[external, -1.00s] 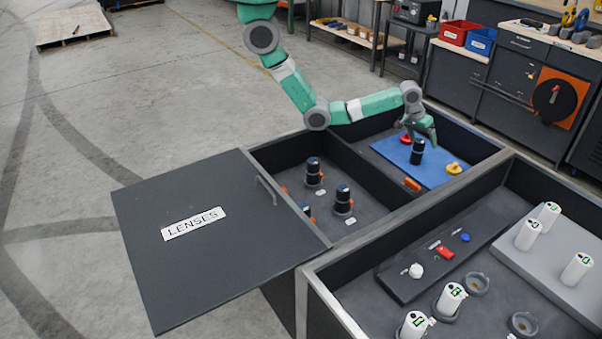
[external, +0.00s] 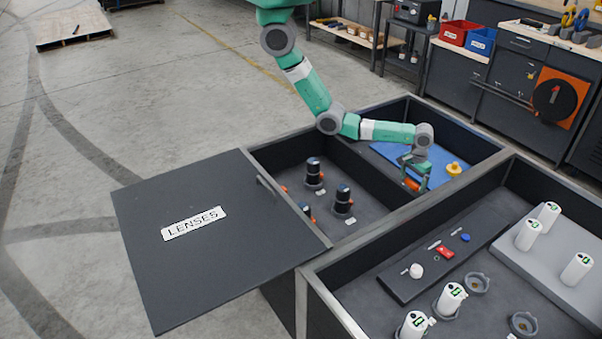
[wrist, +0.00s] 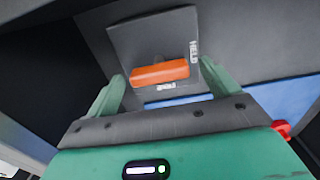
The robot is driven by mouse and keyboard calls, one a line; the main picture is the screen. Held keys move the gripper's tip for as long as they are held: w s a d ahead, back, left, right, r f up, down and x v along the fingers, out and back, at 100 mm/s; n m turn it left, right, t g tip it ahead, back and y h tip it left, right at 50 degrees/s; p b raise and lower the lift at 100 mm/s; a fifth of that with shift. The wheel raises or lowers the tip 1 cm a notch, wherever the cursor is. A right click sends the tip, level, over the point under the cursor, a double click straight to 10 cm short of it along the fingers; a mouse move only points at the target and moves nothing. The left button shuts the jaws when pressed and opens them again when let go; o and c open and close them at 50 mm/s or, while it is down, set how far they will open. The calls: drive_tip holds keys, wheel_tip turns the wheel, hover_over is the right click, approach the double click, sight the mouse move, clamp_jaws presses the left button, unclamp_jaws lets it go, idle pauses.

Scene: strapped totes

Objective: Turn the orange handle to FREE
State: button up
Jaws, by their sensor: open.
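The orange handle (wrist: 160,73) is a short bar on a dark square plate (wrist: 135,38). In the wrist view it lies nearly crosswise. A HELD label (wrist: 194,50) stands beyond its right end, and a second small label (wrist: 166,86), too small to read surely, is just below it. My gripper (wrist: 162,76) is open, one finger on each side of the handle's ends, with no clear contact. In the external view my gripper (external: 415,176) is low in the far compartment, at the orange handle (external: 411,184), partly covering it.
A blue mat (external: 386,150) lies behind my gripper, with a yellow knob (external: 453,169) to the right. A divider wall (external: 372,178) separates the left compartment with several black lenses (external: 343,200). The LENSES lid (external: 215,260) lies left.

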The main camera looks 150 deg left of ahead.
drive_tip(key=shift+f, duration=0.15)
drive_tip(key=c, duration=1)
drive_tip(key=shift+p, duration=0.4)
drive_tip(key=m+p, duration=0.3)
drive_tip(key=shift+r, duration=0.3)
drive_tip(key=m+p, duration=0.3)
drive_tip(key=m, duration=0.2)
drive_tip(key=shift+f+m, duration=0.1)
drive_tip(key=shift+m, duration=0.2)
drive_tip(key=m+p, duration=0.1)
drive_tip(key=m, duration=0.3)
drive_tip(key=shift+p, duration=0.35)
drive_tip(key=m, duration=0.5)
drive_tip(key=shift+f+p, duration=0.15)
drive_tip(key=shift+p, duration=0.25)
drive_tip(key=shift+m, duration=0.3)
